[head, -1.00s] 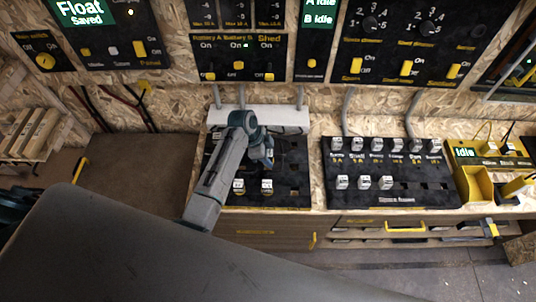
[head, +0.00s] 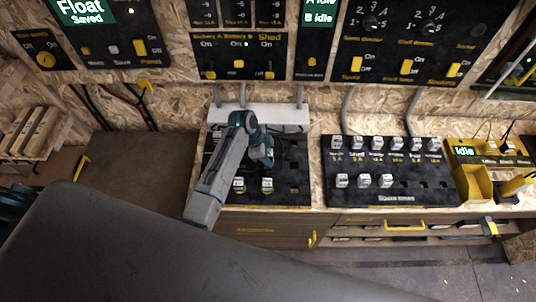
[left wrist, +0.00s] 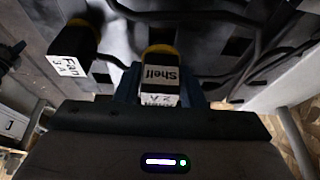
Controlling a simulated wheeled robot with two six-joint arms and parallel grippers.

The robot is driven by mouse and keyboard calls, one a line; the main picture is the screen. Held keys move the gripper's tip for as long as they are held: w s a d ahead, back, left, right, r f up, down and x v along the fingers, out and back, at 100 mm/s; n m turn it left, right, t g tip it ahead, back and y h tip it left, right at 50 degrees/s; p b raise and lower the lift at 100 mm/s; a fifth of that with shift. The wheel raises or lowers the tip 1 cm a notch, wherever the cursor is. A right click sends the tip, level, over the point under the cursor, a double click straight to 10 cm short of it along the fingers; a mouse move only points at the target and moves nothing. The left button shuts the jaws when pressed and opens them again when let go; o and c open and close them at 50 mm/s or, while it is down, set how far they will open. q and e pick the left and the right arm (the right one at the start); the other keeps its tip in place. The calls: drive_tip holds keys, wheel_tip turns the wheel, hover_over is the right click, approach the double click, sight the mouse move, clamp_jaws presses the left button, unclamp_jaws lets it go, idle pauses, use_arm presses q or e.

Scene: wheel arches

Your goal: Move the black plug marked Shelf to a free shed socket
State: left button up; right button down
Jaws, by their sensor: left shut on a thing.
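The black plug marked Shelf (left wrist: 160,78), with a white label and a yellow collar, sits between the jaws of my left gripper (left wrist: 158,92) in the left wrist view. The jaws are shut on it. Whether it is seated in a socket cannot be told. In the head view my left gripper (head: 263,160) is over the left black socket board (head: 292,199) and hides part of it. A plug marked Fan (left wrist: 72,52) stands beside the Shelf plug. Dark square openings show on the board around them. My right gripper is not in view.
Two white-labelled plugs stand at the left board's front, one of them the near plug (head: 267,186). Another black socket board (head: 415,198) with several plugs lies to the right. Dark cables (left wrist: 255,62) run across the board near my gripper. A yellow bin (head: 474,186) stands farther right.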

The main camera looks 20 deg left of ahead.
use_arm(q)
drive_tip(key=shift+f, duration=0.1)
drive_tip(key=shift+f+b, duration=0.3)
drive_tip(key=shift+f, duration=0.25)
drive_tip(key=shift+f, duration=0.35)
drive_tip(key=shift+f+b, duration=0.35)
drive_tip(key=shift+f, duration=0.1)
idle(0.7)
drive_tip(key=o, duration=1.5)
drive_tip(key=shift+o, duration=0.2)
